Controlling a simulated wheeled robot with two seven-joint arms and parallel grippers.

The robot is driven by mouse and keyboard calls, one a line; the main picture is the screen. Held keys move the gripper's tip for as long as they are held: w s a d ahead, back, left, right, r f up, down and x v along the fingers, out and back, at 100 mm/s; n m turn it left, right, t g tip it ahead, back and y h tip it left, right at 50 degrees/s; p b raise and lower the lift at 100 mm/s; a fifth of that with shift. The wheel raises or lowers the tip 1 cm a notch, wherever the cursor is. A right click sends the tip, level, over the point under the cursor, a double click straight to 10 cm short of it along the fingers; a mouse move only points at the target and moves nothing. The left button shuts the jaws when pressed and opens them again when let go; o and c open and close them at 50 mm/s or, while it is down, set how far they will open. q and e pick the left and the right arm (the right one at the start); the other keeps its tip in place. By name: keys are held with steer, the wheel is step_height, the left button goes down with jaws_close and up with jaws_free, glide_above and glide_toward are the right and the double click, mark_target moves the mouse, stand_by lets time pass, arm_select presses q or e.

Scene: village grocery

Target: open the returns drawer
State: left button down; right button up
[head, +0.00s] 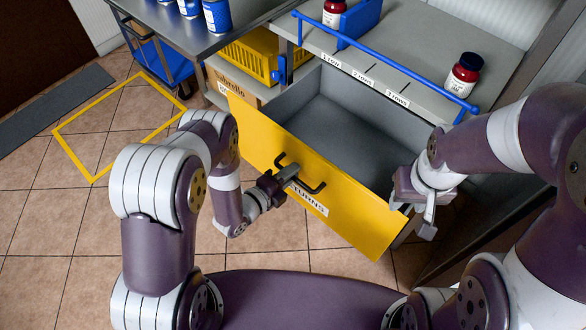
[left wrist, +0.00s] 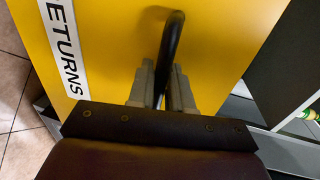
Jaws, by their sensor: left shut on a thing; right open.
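The returns drawer has a yellow front (head: 345,217) with a white label, and it stands pulled out from the counter. Its grey inside (head: 330,120) shows and looks empty. A black bar handle (head: 312,186) is on the front. My left gripper (head: 289,173) is shut on the handle. In the left wrist view, the black handle (left wrist: 173,45) runs between the fingers of my left gripper (left wrist: 162,88), beside the RETURNS label (left wrist: 64,45). My right gripper (head: 421,217) is open and empty near the drawer's right front corner.
The grey counter top (head: 430,75) above the drawer has a blue rail (head: 385,83) and two red jars, one at the right (head: 464,75). A yellow crate (head: 250,57) is left of the drawer. Tiled floor with a yellow outline (head: 72,157) is clear at left.

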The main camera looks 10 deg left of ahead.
arm_select(q)
steer(key=c, duration=1.2)
jaws_free()
steer(key=shift+s, duration=0.1)
steer(key=p+v, duration=0.1)
steer(key=v, duration=1.1)
steer(key=shift+s+a, duration=0.2)
